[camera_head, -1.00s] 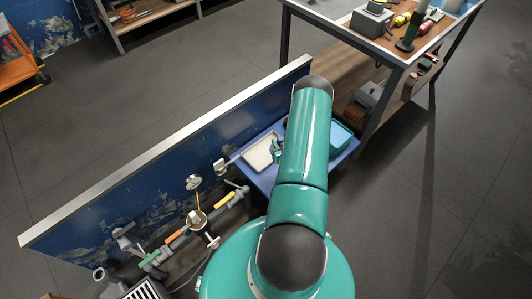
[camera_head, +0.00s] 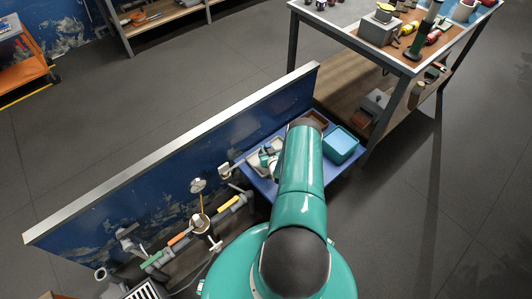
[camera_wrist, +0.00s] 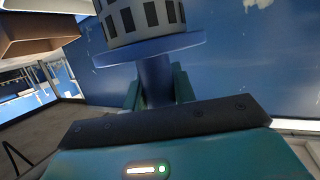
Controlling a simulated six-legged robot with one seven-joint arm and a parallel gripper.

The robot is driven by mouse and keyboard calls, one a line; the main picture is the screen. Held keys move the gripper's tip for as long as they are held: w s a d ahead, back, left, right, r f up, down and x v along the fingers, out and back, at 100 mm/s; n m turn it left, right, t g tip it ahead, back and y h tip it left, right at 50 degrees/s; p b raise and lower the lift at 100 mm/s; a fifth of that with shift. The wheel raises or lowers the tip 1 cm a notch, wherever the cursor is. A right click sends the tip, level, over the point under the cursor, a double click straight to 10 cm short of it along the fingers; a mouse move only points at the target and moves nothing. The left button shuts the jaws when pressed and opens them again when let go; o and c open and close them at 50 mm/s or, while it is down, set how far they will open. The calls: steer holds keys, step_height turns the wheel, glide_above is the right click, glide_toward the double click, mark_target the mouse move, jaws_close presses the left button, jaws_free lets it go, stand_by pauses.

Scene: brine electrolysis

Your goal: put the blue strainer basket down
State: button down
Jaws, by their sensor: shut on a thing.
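The blue strainer basket (camera_wrist: 150,48) shows large at the top of the wrist view. It has a pale slotted body with dark openings, a blue flange and a blue stem. My gripper (camera_wrist: 157,88) is shut on the stem, with a teal finger on each side. The upper end of the basket is cut off by the frame. In the body view my gripper (camera_head: 268,160) is small, over the light tray (camera_head: 251,158) on the blue table (camera_head: 258,185). My arm hides part of it, and I cannot make out whether the basket touches the tray.
A light blue bin (camera_head: 341,146) and a brown box (camera_head: 314,117) stand on the same table, right of the tray. A blue wall panel (camera_head: 180,165) stands behind it. Pipes with a gauge (camera_head: 198,186) run at left. A workbench (camera_head: 405,60) stands at upper right.

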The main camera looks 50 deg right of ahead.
steer(key=shift+w+f, duration=0.25)
steer(key=shift+f, duration=1.6)
steer(key=shift+f, duration=0.15)
steer(key=c, duration=1.1)
jaws_free()
steer(key=shift+c, duration=0.2)
